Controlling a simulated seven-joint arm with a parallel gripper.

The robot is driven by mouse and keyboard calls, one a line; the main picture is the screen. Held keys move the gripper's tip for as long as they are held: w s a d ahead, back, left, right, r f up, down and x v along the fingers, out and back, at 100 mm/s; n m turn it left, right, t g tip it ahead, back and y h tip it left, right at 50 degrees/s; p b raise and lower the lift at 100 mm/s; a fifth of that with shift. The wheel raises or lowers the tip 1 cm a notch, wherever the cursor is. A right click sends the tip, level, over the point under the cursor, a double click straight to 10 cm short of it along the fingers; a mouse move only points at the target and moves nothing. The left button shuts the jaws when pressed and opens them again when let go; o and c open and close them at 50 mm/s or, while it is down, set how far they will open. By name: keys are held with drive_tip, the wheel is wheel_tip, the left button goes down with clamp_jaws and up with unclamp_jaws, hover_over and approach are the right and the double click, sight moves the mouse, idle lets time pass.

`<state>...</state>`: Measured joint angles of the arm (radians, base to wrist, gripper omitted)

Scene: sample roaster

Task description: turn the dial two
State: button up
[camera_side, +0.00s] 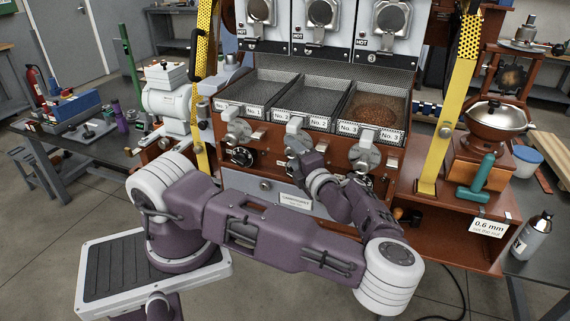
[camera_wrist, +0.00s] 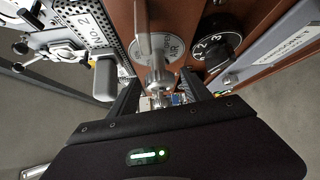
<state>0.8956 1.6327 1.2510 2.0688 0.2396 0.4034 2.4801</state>
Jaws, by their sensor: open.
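In the wrist view, a black dial (camera_wrist: 216,42) with white numbers sits on the brown panel, right of my gripper (camera_wrist: 160,88). A metal air control (camera_wrist: 172,48) with a round plate and a projecting stem is on the same panel. The stem lies between my open fingers; whether they touch it I cannot tell. A "No. 2" label (camera_wrist: 86,28) is on the left. In the side view, my gripper (camera_side: 298,158) is at the panel below the middle metal control (camera_side: 294,131). The black dial there is hidden behind my gripper and wrist.
Matching metal controls stand left (camera_side: 237,130) and right (camera_side: 364,154), with a black dial (camera_side: 242,156) below the left one. Three mesh-bottomed trays (camera_side: 307,101) are above; the right holds brown beans (camera_side: 375,109). Yellow posts (camera_side: 449,108) flank the machine.

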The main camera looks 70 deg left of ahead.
drive_tip(key=s+d+f+n+g+h, duration=0.1)
drive_tip(key=s+d+n+g+h, duration=0.1)
drive_tip(key=s+d+n+h, duration=0.4)
drive_tip(key=s+d+n+g+h, duration=0.15)
drive_tip(key=d+n+h, duration=0.25)
drive_tip(key=d+n, duration=0.45)
drive_tip(key=s+d+r+n+t+h, duration=0.2)
drive_tip(key=d+r+n+t+h, duration=0.1)
drive_tip(key=r+n, duration=0.4)
drive_tip(key=s+d+r+n+t+h, duration=0.3)
drive_tip(key=d+r+n+h, duration=0.1)
drive_tip(key=r+n, duration=0.4)
drive_tip(key=shift+s+d+r+h, duration=0.2)
drive_tip(key=shift+d+r+h, duration=0.1)
drive_tip(key=shift+d+r, duration=0.55)
drive_tip(key=shift+t, duration=0.25)
drive_tip(key=s+r+n+t, duration=0.1)
drive_tip(key=s+n, duration=0.1)
drive_tip(key=s+d+r+n+t, duration=0.1)
drive_tip(key=r+n, duration=0.1)
drive_tip(key=shift+s+d+n+t, duration=0.15)
drive_tip(key=shift+s+n+t, duration=0.15)
drive_tip(key=shift+s+n, duration=0.1)
